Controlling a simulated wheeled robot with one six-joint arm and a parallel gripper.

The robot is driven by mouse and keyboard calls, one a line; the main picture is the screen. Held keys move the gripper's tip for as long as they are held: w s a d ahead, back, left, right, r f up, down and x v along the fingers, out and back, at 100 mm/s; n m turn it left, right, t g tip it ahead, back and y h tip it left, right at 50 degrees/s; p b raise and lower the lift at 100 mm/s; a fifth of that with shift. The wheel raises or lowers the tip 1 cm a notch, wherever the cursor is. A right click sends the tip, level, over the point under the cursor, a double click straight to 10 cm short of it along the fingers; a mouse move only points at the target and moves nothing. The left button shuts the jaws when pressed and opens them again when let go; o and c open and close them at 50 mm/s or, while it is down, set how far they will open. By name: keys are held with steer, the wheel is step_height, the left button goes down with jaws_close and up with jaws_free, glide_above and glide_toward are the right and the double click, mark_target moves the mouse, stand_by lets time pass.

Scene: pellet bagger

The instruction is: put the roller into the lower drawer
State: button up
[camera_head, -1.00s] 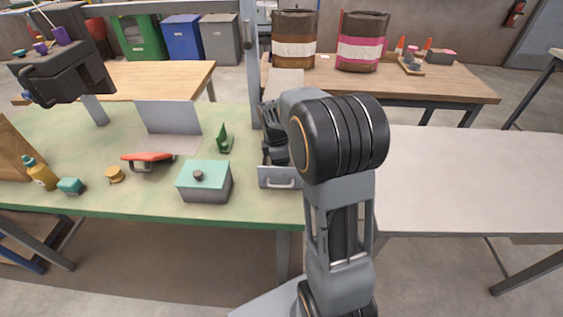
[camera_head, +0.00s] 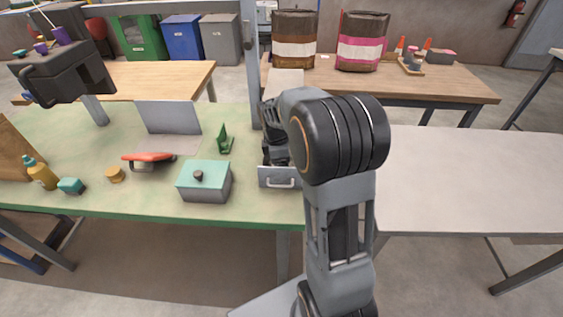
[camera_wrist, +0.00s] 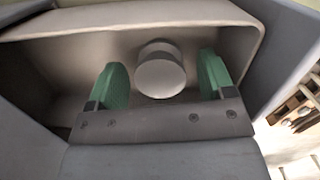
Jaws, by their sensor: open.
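The roller (camera_wrist: 160,72) is a pale grey cylinder inside the open drawer (camera_wrist: 75,20) in the wrist view, its round end facing the camera. My gripper (camera_wrist: 162,80) is open, with one green finger on each side of the roller and a gap to each. In the head view my gripper is above the open drawer (camera_head: 279,182), mostly hidden behind my arm. The roller cannot be made out there. The drawer has a grey front with a bar handle.
A grey box with a teal lid (camera_head: 205,178) stands left of the drawer on the green table (camera_head: 150,205). A red-handled tool (camera_head: 148,157) and a green item (camera_head: 224,140) lie farther left and behind. A bare grey table (camera_head: 470,185) is at the right.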

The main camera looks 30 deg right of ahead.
step_height(320, 180, up, 11)
steer(key=a+p, duration=0.1)
steer(key=s+a+f+m+t, duration=0.1)
steer(key=s+a+f+m, duration=0.1)
steer(key=s+a+m, duration=0.2)
steer(key=s+a+f+m+t+y, duration=0.1)
steer(key=s+a+m, duration=0.3)
steer(key=s+m, duration=0.5)
steer(key=s+t, duration=0.1)
steer(key=s, duration=0.2)
steer(key=shift+a+f+m+t, duration=0.3)
steer(key=shift+f, duration=0.1)
